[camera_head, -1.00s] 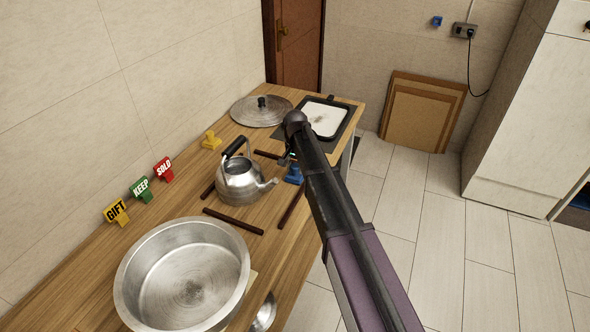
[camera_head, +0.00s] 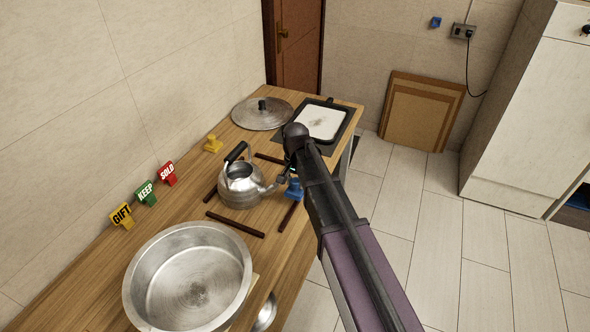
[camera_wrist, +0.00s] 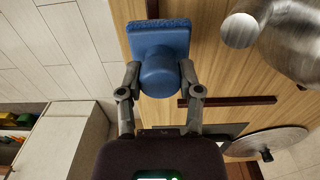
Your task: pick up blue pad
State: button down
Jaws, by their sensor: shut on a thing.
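The blue pad (camera_wrist: 159,40) has a flat square base and a round knob. In the wrist view my gripper (camera_wrist: 160,75) has one finger on each side of the knob and is shut on it. In the head view the blue pad (camera_head: 293,190) shows just right of the kettle's spout, beside my arm and over the end of a dark stick. My arm hides most of the gripper there. I cannot tell whether the base still touches the wooden counter (camera_head: 190,195).
A steel kettle (camera_head: 240,190) stands close left of the pad, among several dark sticks (camera_head: 236,224). A large steel pan (camera_head: 190,280) is in front. A lid (camera_head: 262,113) and a black-rimmed tray (camera_head: 322,122) lie behind. GIFT, KEEP and SOLD tags (camera_head: 146,193) line the wall side.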

jog(key=s, duration=0.6)
jog(key=shift+s+d+r, duration=0.25)
jog(key=shift+r, duration=0.05)
jog(key=c, duration=1)
grip_release()
jog(key=shift+c, duration=1.4)
jog(key=shift+r+p, duration=0.45)
jog(key=shift+p, duration=0.2)
